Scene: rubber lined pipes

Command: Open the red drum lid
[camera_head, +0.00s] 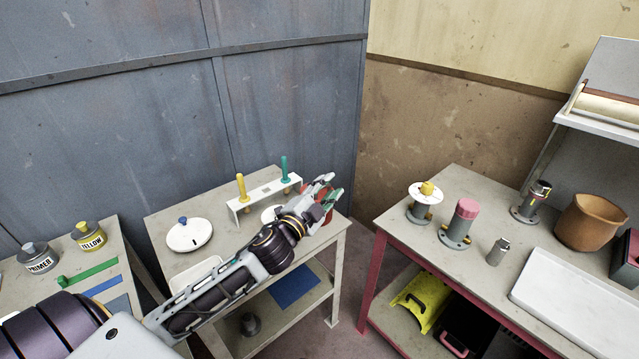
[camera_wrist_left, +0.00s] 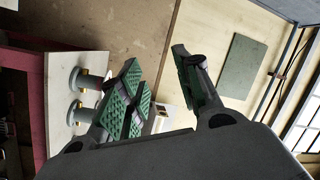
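The red drum (camera_head: 328,217) stands at the right end of the middle table. Only bits of red show around my left gripper, so its lid and knob are hidden from me. My left gripper (camera_head: 331,188) is in front of and over the drum in the head view. I cannot tell whether they touch. In the left wrist view its green-padded fingers (camera_wrist_left: 160,68) are spread apart with nothing between them. The drum does not show in that view. My right gripper is not in view.
A white rack (camera_head: 262,196) with yellow and teal handles stands behind my forearm. Pipe pieces and a brown pot (camera_head: 590,222) stand on the right table. A gap separates the tables.

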